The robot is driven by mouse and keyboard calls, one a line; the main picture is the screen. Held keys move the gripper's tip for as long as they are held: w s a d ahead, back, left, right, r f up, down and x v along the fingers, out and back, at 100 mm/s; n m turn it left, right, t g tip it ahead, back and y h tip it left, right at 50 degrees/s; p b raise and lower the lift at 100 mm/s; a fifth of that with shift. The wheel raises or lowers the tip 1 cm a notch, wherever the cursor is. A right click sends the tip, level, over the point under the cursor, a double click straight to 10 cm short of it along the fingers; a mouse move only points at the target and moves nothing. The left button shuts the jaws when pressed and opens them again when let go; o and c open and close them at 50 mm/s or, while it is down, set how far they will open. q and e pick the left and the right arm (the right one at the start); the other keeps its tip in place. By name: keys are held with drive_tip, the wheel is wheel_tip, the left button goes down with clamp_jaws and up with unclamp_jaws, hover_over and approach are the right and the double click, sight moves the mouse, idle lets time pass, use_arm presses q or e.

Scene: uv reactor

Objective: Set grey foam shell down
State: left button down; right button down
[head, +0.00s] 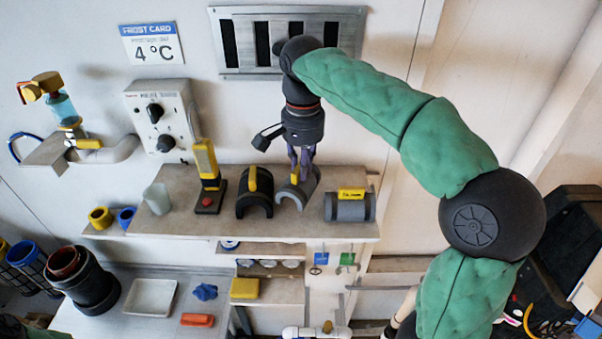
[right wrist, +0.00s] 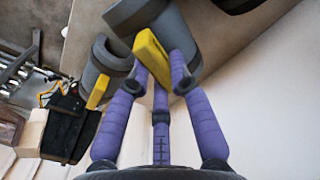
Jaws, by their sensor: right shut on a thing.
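The grey foam shell (head: 309,187) is a half-round arch with a yellow grip on top. It is between the black shell and another grey shell at the long shelf (head: 220,229). My right gripper (head: 300,172) comes down from above, its purple fingers shut on the yellow grip. In the right wrist view the fingers (right wrist: 160,75) close around the yellow grip (right wrist: 152,57), with the grey shell (right wrist: 180,38) beyond. The shell looks upright, at or just above the shelf top; I cannot tell whether it touches. My left gripper is out of view.
The black shell (head: 254,205) stands close on the left, and a grey shell with a yellow label (head: 350,209) close on the right. Further left are a yellow-and-black tool (head: 207,175) and a pale cup (head: 157,198). A vented panel (head: 288,40) is on the wall behind.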

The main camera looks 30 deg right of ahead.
drive_tip(key=shift+s+f, duration=0.2)
drive_tip(key=shift+f, duration=1.2)
drive_tip(key=shift+w+a, duration=0.1)
drive_tip(key=shift+w, duration=0.1)
drive_tip(key=shift+f, duration=0.15)
drive_tip(key=c, duration=1.1)
unclamp_jaws()
wheel_tip(320, 180, up, 11)
drive_tip(key=shift+r+p, duration=0.2)
drive_tip(key=shift+p, duration=0.4)
drive_tip(key=shift+s+r, duration=0.1)
drive_tip(key=shift+r, duration=0.35)
